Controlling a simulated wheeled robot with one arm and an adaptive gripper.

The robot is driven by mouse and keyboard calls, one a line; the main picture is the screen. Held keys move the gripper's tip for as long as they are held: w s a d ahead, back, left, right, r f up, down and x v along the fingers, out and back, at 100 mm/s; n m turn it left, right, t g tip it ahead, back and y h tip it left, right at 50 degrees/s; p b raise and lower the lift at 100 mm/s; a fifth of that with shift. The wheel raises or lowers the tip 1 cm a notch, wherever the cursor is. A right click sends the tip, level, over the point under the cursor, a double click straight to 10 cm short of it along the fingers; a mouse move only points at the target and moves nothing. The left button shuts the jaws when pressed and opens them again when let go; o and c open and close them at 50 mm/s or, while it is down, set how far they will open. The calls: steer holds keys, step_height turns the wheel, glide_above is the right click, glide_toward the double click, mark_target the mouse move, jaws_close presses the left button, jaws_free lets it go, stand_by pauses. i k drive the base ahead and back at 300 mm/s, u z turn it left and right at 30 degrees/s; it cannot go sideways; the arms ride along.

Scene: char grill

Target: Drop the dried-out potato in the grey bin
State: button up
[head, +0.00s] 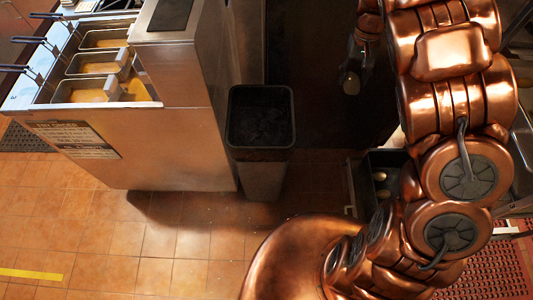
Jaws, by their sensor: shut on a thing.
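My gripper (353,68) is at the top, right of centre in the head view, pointing down. It is shut on a small pale brown potato (350,84), which hangs at its lower end in the air over a dark area. The grey bin (260,92) stands on the floor near the middle, upright with its dark top open. The potato is to the right of the bin and apart from it. The bottom of the bin is too dark to make out.
A steel fryer (180,120) with several oil wells stands left of the bin. A dark container (384,160) with potatoes in it sits at the right, partly hidden by my copper arm. Tiled floor (130,245) is clear at the lower left.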

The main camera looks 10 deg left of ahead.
mark_target(262, 128)
steer(key=k, duration=0.45)
steer(key=u, duration=1.4)
steer(key=i, duration=1)
steer(key=u, duration=0.05)
